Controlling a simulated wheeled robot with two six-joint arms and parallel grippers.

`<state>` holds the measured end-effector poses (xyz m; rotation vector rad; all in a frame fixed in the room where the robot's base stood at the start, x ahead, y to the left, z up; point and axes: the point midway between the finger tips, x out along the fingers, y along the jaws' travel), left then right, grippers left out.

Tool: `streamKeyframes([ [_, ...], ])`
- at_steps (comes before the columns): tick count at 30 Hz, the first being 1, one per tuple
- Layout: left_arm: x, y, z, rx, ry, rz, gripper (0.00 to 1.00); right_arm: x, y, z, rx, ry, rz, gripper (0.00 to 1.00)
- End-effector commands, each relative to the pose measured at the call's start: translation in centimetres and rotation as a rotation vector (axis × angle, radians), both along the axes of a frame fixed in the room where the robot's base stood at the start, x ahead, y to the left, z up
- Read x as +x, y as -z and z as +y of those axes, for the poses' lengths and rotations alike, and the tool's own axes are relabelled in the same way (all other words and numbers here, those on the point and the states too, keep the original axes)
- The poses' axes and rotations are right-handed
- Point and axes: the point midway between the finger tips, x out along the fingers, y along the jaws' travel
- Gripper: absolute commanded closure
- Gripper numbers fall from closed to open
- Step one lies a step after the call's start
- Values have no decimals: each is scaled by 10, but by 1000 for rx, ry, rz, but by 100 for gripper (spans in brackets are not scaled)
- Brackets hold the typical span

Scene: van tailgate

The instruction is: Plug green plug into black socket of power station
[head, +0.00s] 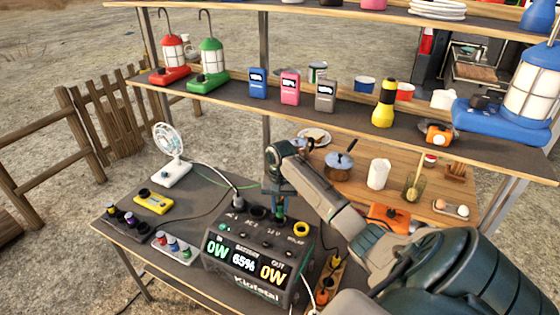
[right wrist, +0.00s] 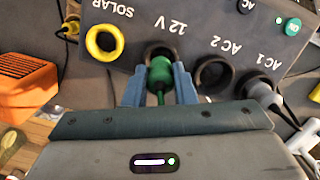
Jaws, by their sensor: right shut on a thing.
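The power station (head: 245,262) stands on the dark table, its display reading 65%. My right gripper (head: 278,205) is over its top row of sockets. In the right wrist view my right gripper (right wrist: 160,90) is shut on the green plug (right wrist: 160,74), one blue finger on each side. The plug is lined up with the dark socket labelled 12V (right wrist: 159,48), overlapping its lower edge. I cannot tell whether its tip is inside. The green plug also shows below the fingers in the head view (head: 280,213). My left gripper is out of view.
Beside the 12V socket are an empty dark AC2 socket (right wrist: 214,75) and a yellow SOLAR socket (right wrist: 104,41). A plug with a cable (head: 238,202) sits in AC1. A fan (head: 171,160) and yellow device (head: 153,202) stand left. A loaded shelf (head: 340,105) is behind.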

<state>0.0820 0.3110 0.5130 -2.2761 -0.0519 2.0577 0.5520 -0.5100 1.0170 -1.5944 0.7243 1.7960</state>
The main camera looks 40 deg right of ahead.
Motion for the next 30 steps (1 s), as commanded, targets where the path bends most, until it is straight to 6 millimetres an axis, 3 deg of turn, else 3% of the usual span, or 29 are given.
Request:
streamKeyframes([
  [30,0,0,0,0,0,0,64,0,26,0,0,0,1,98],
])
